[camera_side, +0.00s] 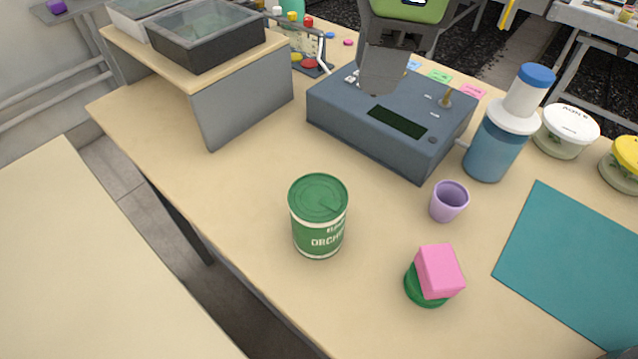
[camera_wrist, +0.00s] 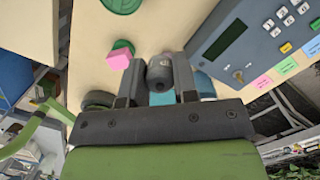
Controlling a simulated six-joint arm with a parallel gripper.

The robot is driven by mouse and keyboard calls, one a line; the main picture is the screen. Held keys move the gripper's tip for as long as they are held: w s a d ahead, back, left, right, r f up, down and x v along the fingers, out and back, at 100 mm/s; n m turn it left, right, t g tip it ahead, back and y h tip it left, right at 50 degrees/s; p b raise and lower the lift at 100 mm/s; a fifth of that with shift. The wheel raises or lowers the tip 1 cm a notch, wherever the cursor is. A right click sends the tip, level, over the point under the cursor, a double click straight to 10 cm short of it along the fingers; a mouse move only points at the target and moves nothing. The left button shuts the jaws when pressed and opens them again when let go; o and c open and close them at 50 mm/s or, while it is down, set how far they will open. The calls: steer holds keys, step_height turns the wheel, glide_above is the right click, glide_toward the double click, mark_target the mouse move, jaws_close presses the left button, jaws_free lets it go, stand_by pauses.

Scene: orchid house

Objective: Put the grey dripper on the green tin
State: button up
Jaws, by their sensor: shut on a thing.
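The green tin (camera_side: 318,222) stands upright on the bench, left of centre in the side view, with its flat green lid (camera_side: 319,193) on top. Its edge also shows at the top of the wrist view (camera_wrist: 121,4). My gripper (camera_side: 383,78) is up at the top of the side view, over the back of the blue-grey instrument and well away from the tin. In the wrist view, my gripper (camera_wrist: 157,64) is shut on the grey dripper (camera_wrist: 160,74), a dark grey rounded body between the two fingers. I cannot make out the dripper clearly in the side view.
The blue-grey instrument (camera_side: 345,105) stands behind the tin. A purple cup (camera_side: 449,203), a pink block (camera_side: 439,270) on a green round base, a blue-and-white bottle (camera_side: 493,145) and a teal mat (camera_side: 580,265) are to the right. A riser (camera_side: 245,98) stands back left.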

steer(key=s+a+m, duration=0.3)
steer(key=s+a, duration=0.2)
steer(key=a, duration=0.1)
glide_toward(315, 194)
steer(key=shift+s+a+f, duration=0.1)
steer(key=shift+a+f, duration=0.1)
steer(key=shift+f, duration=1.25)
steer(key=shift+a+f, duration=0.2)
steer(key=shift+f, duration=1.25)
steer(key=shift+f, duration=0.15)
steer(key=o, duration=0.9)
step_height(315, 194, up, 12)
steer(key=d, duration=0.1)
steer(key=shift+s, duration=0.25)
steer(key=shift+d, duration=0.2)
